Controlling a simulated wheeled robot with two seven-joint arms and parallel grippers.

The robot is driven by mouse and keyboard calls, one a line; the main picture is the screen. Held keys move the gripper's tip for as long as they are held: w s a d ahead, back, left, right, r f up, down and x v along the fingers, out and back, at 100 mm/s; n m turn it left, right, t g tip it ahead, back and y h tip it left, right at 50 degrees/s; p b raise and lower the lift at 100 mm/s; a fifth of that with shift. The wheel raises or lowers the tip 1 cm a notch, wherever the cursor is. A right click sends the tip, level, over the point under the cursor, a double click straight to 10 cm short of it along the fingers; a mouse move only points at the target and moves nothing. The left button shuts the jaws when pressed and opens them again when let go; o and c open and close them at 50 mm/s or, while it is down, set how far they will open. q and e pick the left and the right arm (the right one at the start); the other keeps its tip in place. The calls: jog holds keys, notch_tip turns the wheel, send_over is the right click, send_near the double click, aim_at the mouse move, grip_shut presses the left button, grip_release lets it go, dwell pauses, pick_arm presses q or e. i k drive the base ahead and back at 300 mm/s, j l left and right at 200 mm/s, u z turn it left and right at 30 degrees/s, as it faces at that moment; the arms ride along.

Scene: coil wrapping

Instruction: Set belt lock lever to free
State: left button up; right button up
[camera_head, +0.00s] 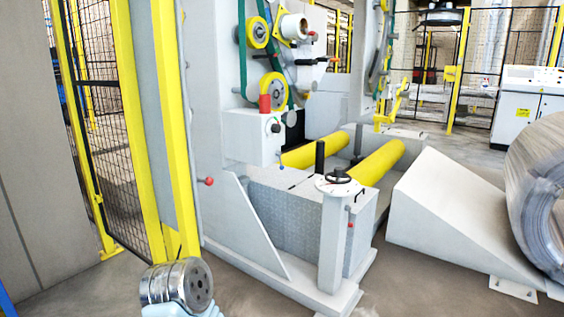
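A wrapping machine (225,130) stands in the middle, with a green belt (243,50) running over yellow-rimmed pulleys (272,90). Several handles show on it. A black lever with a red part (312,61) sticks out to the right near the top. A red cylindrical grip (265,104) is below the lower pulley. A red ball knob (209,181) is on the left side panel. I cannot tell for sure which is the belt lock lever, or its setting. Neither of my grippers is in view; a metal and light-blue part of my arm shows at the bottom left.
A grey ramp (453,210) and a large metal coil (540,190) are on the right. Yellow-framed mesh fencing (108,120) is on the left. Some front floor is clear.

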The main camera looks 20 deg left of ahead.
aim_at(280, 153)
jog(key=i+l+u, duration=0.2)
jog(key=u, duration=0.25)
jog(key=i+l+u, duration=0.3)
jog(key=u, duration=0.2)
